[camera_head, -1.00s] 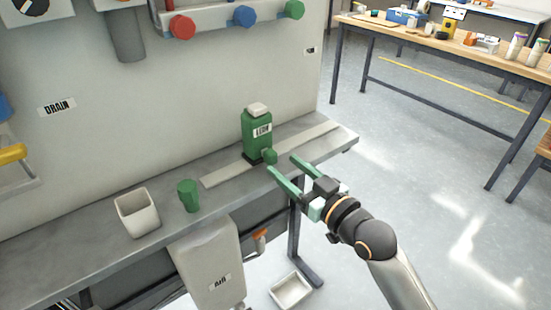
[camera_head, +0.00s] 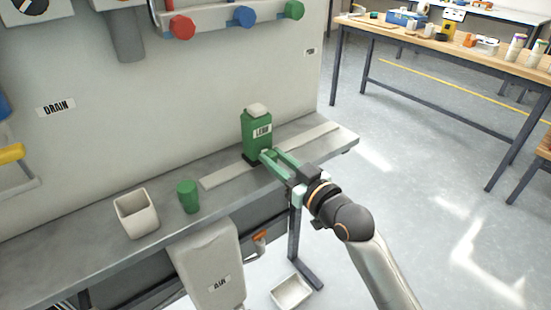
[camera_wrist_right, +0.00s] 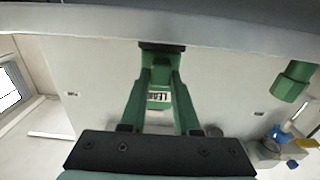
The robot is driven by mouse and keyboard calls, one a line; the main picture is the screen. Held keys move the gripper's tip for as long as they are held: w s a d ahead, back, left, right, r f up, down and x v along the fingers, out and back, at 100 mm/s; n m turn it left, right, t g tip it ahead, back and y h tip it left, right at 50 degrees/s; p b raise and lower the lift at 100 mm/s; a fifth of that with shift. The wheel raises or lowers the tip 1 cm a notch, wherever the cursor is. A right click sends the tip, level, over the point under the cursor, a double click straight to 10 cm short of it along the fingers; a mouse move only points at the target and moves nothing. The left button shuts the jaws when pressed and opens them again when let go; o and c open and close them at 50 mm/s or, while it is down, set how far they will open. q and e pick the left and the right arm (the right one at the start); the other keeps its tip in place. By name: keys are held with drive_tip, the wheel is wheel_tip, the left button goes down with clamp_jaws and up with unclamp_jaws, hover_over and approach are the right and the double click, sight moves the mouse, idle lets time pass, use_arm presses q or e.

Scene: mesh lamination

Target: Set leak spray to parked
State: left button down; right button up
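The leak spray is a green bottle (camera_head: 257,130) with a pale cap and a LEAK label. It stands upright on a dark foot at a pale strip (camera_head: 228,175) on the grey ledge, by the wall panel. My right gripper (camera_head: 270,153) reaches in from the front right. My left gripper is not in view.
A green cup (camera_head: 188,197) and a white square container (camera_head: 136,214) stand left on the ledge. A grey AIR-labelled unit (camera_head: 207,262) hangs at the front edge. The pale strip (camera_head: 315,137) runs clear right of the bottle. Red, blue and green knobs are above.

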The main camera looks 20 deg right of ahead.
clamp_jaws()
idle(0.9)
